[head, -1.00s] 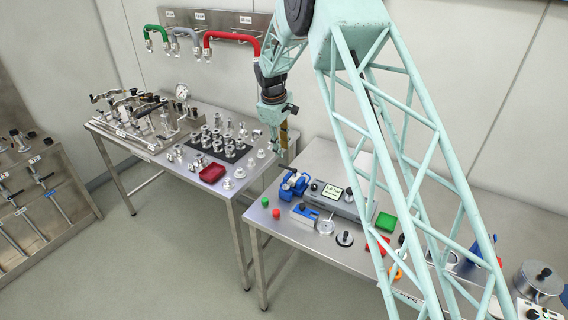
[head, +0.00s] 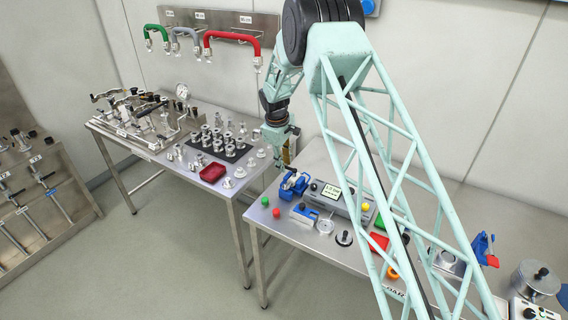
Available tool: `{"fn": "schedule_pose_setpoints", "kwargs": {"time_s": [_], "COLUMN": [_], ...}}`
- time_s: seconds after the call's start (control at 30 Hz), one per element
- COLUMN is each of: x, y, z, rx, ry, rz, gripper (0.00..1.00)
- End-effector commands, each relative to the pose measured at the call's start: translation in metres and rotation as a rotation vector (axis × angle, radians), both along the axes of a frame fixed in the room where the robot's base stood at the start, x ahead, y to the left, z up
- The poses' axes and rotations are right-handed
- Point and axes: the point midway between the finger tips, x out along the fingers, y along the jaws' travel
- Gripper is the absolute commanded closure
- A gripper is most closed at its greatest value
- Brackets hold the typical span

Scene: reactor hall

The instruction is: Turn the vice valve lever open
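A blue vice (head: 293,184) stands near the back left of the right-hand steel table. A second blue fixture (head: 482,245) with a red part (head: 492,261) is at that table's right side, partly behind my arm. I cannot make out a valve lever on either at this size. My gripper (head: 281,166) points down, just above and left of the first vice, near the gap between the two tables. A brass-coloured part shows beside it. Its fingers are too small and overlapped to tell whether they are open, and I cannot tell whether it touches the vice.
A grey box with a display (head: 333,193), a green ball (head: 265,201), a red ball (head: 276,213) and a dial (head: 325,226) are close to the vice. The left table (head: 150,150) holds metal fittings and a red tray (head: 212,172). A metal pot (head: 536,279) stands far right.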

Motion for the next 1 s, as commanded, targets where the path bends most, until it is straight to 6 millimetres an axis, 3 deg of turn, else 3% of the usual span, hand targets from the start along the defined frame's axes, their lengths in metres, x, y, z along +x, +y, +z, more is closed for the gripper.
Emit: {"fn": "schedule_pose_setpoints", "kwargs": {"time_s": [0.33,0.6,1.0], "x": [0.0003,0.0003,0.0032], "y": [-0.0002,-0.0001,-0.0080], "z": [-0.0013,-0.0012,-0.0014], "rx": [0.000,0.000,0.000], "ry": [0.000,0.000,0.000], "rz": [0.000,0.000,-0.021], "gripper": [0.78,1.00,1.00]}}
